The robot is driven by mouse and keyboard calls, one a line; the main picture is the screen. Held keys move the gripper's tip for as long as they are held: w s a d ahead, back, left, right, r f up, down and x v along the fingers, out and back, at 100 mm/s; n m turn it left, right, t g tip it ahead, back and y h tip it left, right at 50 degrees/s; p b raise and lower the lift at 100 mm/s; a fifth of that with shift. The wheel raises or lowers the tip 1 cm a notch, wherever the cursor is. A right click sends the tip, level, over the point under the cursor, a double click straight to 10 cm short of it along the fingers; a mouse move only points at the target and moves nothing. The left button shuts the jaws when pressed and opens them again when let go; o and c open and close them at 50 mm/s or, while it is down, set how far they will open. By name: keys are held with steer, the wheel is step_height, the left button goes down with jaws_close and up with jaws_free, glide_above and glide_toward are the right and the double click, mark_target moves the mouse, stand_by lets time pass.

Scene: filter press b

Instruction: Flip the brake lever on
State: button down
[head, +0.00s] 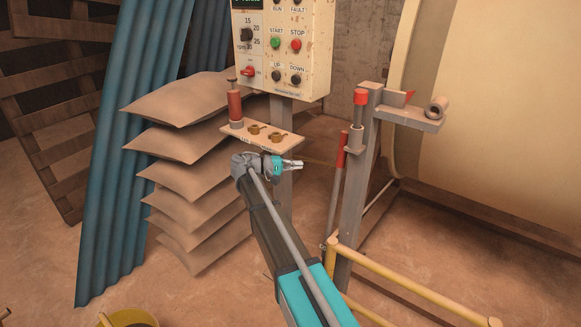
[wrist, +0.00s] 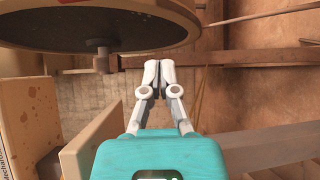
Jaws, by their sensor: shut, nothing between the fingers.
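A long lever with a red grip (head: 341,150) stands nearly upright beside the grey post (head: 356,200), leaning slightly; it looks like the brake lever, though no label is readable. A second red-topped part (head: 361,97) sits on a rod against the same post. My gripper (head: 298,165) is left of the lever, just below the small shelf, apart from both in the picture. Its fingers (wrist: 159,70) are shut together in the wrist view with nothing between them. I cannot pick out the lever for certain in the wrist view.
The control box (head: 285,45) stands behind my gripper, above a shelf (head: 262,133) with a red-handled tool and brass fittings. A large cream drum (head: 480,130) fills the right. Yellow rails (head: 400,275) cross the front right. Stacked sacks (head: 185,145) stand left.

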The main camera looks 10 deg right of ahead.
mark_target(338, 169)
steer(key=s+d+f+b, duration=0.1)
steer(key=s+d, duration=0.2)
steer(key=d, duration=1)
steer(key=shift+s, duration=0.4)
steer(key=shift+s+d+f, duration=0.1)
steer(key=shift+s, duration=0.05)
stand_by(0.3)
